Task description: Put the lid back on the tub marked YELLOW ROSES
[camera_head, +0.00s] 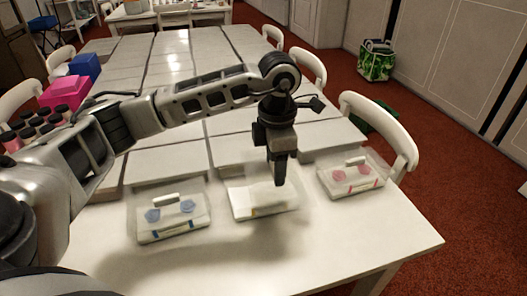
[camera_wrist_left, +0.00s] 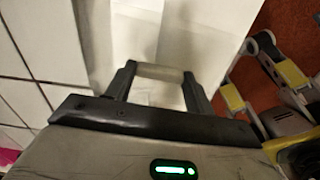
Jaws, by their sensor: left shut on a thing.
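A tub with a yellow strip (camera_head: 265,212) stands in the middle of the near table row; I cannot read its marking. My left gripper (camera_head: 279,182) points down over this tub. In the left wrist view its fingers (camera_wrist_left: 160,82) are shut on a pale bar-shaped lid handle (camera_wrist_left: 160,72). A clear, faint lid outline shows around the top of the middle tub; I cannot tell whether it is seated or just above. My right gripper is not in view.
A tub with blue flowers (camera_head: 172,226) stands to the left and one with pink flowers (camera_head: 352,182) to the right, each with a white handle on top. Pink (camera_head: 66,92) and blue boxes (camera_head: 86,67) sit at the far left. The table front (camera_head: 330,255) is clear.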

